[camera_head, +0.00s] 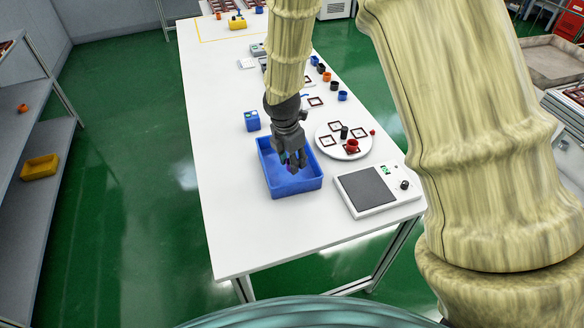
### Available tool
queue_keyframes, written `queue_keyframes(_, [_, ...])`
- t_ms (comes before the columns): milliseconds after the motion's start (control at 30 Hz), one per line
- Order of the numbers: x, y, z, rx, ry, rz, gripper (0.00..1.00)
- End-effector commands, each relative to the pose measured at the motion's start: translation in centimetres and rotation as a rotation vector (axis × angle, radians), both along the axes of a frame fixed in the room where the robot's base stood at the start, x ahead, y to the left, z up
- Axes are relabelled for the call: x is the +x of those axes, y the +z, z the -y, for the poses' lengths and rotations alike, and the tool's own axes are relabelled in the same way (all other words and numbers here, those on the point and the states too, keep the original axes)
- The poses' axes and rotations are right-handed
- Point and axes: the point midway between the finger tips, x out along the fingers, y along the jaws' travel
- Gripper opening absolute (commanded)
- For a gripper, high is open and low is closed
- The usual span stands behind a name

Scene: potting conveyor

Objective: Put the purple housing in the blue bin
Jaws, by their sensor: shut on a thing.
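The blue bin (298,187) is an open tray on the white table, near its front end. My gripper (292,161) points down over the bin, with its fingertips around rim height or inside; I cannot tell the exact height. It is shut on a small dark purple piece, the purple housing (292,168), which shows only slightly between and below the fingers. The fingers hide most of it, and I cannot tell whether it touches the bin floor. The visible bin floor is otherwise empty.
A white round plate (363,151) with dark square frames and a red cup (352,145) stands right of the bin. A scale (375,190) stands in front of the plate. A blue box (252,121) stands behind the bin. The table's left front is clear.

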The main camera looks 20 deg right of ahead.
Motion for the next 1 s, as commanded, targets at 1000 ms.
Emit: queue_keyframes(1000, [0.5, -5.9, 0.3, 0.000, -0.005, -0.006, 0.21])
